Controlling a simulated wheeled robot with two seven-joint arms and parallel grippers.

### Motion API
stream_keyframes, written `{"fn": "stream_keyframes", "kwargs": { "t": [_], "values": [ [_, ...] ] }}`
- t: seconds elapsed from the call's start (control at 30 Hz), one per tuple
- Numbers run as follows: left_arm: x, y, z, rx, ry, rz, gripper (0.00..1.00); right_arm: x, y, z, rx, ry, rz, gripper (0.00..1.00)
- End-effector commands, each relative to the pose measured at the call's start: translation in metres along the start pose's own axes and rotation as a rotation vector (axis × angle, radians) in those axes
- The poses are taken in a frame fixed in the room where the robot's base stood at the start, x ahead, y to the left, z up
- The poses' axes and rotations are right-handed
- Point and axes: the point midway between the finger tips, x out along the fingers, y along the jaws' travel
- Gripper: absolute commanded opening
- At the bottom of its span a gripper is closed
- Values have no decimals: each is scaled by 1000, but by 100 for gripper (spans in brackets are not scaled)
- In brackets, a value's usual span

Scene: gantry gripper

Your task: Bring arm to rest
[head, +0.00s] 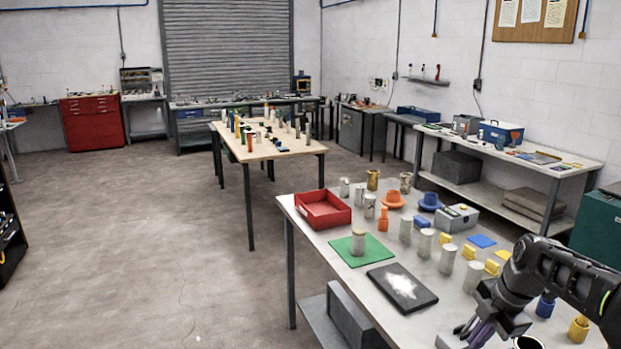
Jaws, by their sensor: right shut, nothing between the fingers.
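My right arm comes in from the right edge over the near table (345,290). Its gripper (470,335) hangs low at the bottom of the head view, near the table's front edge, with the fingers shut and empty. The fingertips are partly cut off by the picture's bottom edge. My left gripper is not in view.
A second table (270,150) stands behind. Open floor (150,240) lies to the left.

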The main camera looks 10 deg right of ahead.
Motion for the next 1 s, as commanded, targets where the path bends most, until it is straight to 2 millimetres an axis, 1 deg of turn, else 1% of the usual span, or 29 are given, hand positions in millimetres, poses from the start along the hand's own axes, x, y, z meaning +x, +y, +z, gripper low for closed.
{"fn": "stream_keyframes", "kwargs": {
  "t": [0.03, 0.17, 0.27, 0.3, 0.37, 0.4, 0.47, 0.5, 0.57, 0.6, 0.67, 0.7, 0.77, 0.8, 0.83, 0.9, 1.0],
  "values": [
    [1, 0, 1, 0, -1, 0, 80, 14, 0, -6, 28, 11, -5, 0],
    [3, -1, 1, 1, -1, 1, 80, 58, 0, -27, 137, 39, -11, 0],
    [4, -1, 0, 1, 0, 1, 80, 96, -3, -47, 241, 63, -20, 0],
    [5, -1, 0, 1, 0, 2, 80, 115, -7, -58, 292, 75, -27, 0],
    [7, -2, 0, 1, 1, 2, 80, 146, -13, -77, 381, 93, -39, 0],
    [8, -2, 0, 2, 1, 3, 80, 169, -20, -93, 452, 107, -51, 0],
    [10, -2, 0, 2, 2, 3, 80, 206, -36, -121, 577, 127, -76, 0],
    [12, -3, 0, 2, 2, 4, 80, 230, -49, -140, 667, 138, -94, 0],
    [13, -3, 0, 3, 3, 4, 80, 263, -73, -170, 812, 150, -125, 0],
    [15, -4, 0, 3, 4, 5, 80, 283, -90, -190, 910, 154, -148, 0],
    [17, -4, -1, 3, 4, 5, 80, 309, -121, -220, 1061, 154, -185, 0],
    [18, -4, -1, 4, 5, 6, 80, 324, -144, -239, 1164, 150, -210, 0],
    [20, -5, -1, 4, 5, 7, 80, 341, -179, -266, 1316, 136, -247, 0],
    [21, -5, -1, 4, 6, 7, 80, 349, -202, -281, 1413, 122, -270, 0],
    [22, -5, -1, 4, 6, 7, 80, 354, -219, -291, 1481, 111, -285, 0],
    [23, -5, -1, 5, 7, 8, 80, 360, -254, -309, 1625, 81, -314, 0],
    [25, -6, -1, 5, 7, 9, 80, 361, -289, -324, 1777, 45, -336, 0]
  ]
}}
